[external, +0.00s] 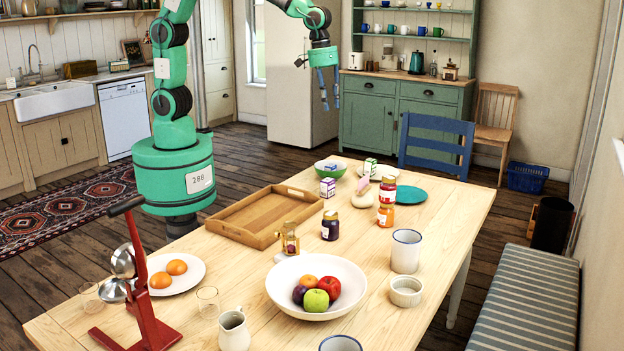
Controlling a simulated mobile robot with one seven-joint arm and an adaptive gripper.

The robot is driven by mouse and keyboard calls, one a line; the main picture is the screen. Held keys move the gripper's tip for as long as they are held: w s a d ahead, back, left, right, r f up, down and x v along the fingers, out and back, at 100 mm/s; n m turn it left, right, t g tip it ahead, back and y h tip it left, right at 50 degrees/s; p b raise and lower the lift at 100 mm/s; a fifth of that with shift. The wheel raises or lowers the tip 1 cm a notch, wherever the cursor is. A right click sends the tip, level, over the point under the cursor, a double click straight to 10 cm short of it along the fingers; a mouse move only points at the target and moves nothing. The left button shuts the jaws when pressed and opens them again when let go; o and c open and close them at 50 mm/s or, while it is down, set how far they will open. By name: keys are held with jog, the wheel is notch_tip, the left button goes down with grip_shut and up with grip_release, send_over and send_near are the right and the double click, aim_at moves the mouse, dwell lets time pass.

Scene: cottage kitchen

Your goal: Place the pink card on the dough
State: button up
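A pale lump that looks like the dough (362,199) sits on the wooden table, right of the tray and left of the jars. A small pink piece, apparently the pink card (363,184), shows at its upper side. I cannot tell whether it rests on the dough or stands just behind it. My gripper (331,105) has blue fingers pointing down. It is high up, beyond the far end of the table and well apart from the dough. Its fingers are apart with nothing visible between them.
Near the dough stand small boxes (327,188), a green bowl (330,167), a red-labelled jar (388,191), an orange jar (385,215), a dark jar (330,226) and a teal plate (404,195). A wooden tray (233,233) lies left. A fruit bowl (284,285) is nearer the camera.

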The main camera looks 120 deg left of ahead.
jog(key=s+d+r+m+t, duration=0.1)
jog(key=s+d+r+m, duration=0.2)
jog(key=s+d+r, duration=0.4)
jog(key=s+d+r+m+t, duration=0.1)
jog(key=s+d+m, duration=0.2)
jog(key=s, duration=0.6)
jog(key=s+d+r+m+t, duration=0.1)
jog(key=s+d+m, duration=0.2)
jog(key=s, duration=0.5)
jog(key=s+d+r+m, duration=0.1)
jog(key=s+d+m, duration=0.2)
jog(key=s, duration=0.6)
jog(key=shift+s+d+t, duration=0.3)
jog(key=shift+d+t, duration=0.05)
jog(key=shift+t, duration=0.05)
jog(key=shift+o, duration=0.5)
jog(key=shift+r, duration=0.1)
